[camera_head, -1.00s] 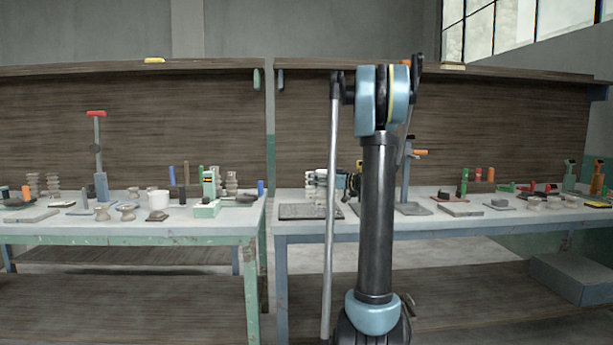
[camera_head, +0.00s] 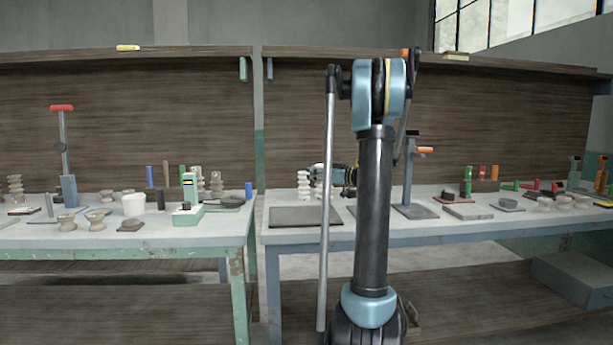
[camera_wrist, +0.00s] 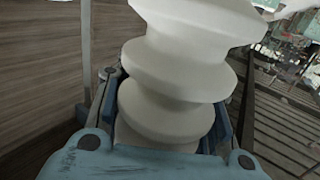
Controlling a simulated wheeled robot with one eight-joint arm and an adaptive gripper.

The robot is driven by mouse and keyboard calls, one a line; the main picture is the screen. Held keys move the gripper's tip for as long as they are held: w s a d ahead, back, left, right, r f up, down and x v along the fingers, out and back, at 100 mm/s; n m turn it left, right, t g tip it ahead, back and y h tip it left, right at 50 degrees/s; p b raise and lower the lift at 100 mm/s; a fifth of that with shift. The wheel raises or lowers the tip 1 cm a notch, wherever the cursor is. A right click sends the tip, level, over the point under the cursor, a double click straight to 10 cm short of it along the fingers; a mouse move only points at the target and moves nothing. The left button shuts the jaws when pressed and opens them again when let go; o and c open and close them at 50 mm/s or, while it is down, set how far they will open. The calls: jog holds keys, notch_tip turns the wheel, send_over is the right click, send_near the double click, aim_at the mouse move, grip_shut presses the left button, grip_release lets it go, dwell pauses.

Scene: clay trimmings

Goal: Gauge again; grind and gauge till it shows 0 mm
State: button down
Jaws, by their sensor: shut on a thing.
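My gripper (camera_head: 320,176) is shut on a pale ribbed clay piece (camera_head: 303,186), just left of my arm column and over the back of the right bench. The wrist view shows this piece (camera_wrist: 172,75) large between the fingers, with stacked rounded flanges, tilted in the picture; its top runs out of the frame. A light green device (camera_head: 187,213) with a small dark display stands on the left bench; it looks like a gauge, but I cannot read it. I cannot tell which tool grinds.
A flat grey slab (camera_head: 300,216) lies at the right bench's front left. A gap separates the benches. Ribbed pieces, a white cup (camera_head: 133,204) and a red-handled stand (camera_head: 66,165) crowd the left bench. An orange-handled stand (camera_head: 409,180) stands right of my arm.

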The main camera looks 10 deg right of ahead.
jog(key=shift+a+f, duration=0.1)
jog(key=shift+a, duration=0.85)
jog(key=shift+f, duration=2.3)
jog(key=shift+f, duration=0.5)
jog(key=shift+a, duration=0.15)
jog(key=shift+a, duration=1.3)
jog(key=shift+a, duration=0.15)
jog(key=shift+a, duration=1.2)
jog(key=shift+a, duration=0.1)
